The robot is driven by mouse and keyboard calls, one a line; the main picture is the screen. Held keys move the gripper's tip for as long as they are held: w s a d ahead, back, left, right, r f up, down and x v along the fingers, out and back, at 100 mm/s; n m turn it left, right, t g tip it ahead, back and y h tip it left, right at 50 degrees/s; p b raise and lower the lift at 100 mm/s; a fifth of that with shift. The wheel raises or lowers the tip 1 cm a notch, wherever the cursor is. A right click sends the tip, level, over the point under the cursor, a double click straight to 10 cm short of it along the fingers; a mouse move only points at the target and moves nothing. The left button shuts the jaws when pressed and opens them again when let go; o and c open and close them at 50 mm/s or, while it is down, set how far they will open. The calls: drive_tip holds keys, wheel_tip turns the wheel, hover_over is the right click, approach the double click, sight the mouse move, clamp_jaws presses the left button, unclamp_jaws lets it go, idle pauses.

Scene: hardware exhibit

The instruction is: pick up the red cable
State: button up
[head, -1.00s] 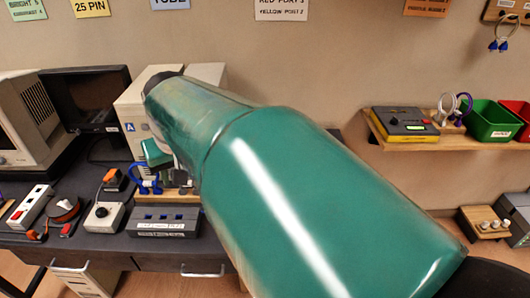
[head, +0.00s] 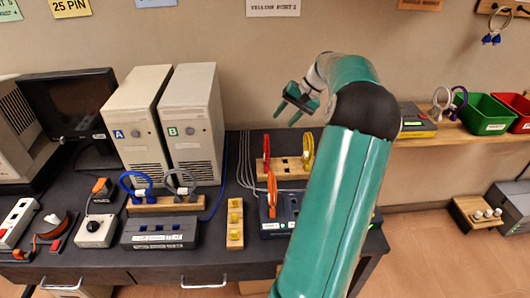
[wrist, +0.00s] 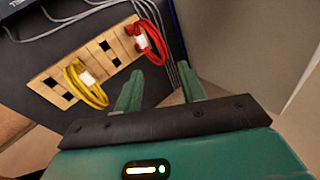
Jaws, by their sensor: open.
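The red cable (head: 266,152) is a coiled loop standing at the left end of a wooden block with square holes (head: 284,168) at the back of the desk. A yellow cable (head: 308,148) stands at the block's other end. In the wrist view the red cable (wrist: 153,45) has a white band and lies ahead of the fingers, while the yellow cable (wrist: 90,88) is to the left. My gripper (head: 286,114) is open and empty, in the air above the block, apart from the red cable. It also shows in the wrist view (wrist: 160,74).
An orange cable loop (head: 272,195) stands at a dark device (head: 278,227) in front of the block. Computer tower B (head: 192,130) stands to the left. Blue (head: 136,184) and grey (head: 181,181) loops stand on another wooden block (head: 166,204). Thin grey cables run left of the red cable.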

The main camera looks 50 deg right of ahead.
sight(266, 153)
drive_tip(key=x, duration=1.3)
drive_tip(key=shift+w, duration=0.3)
drive_tip(key=shift+f, duration=0.15)
clamp_jaws()
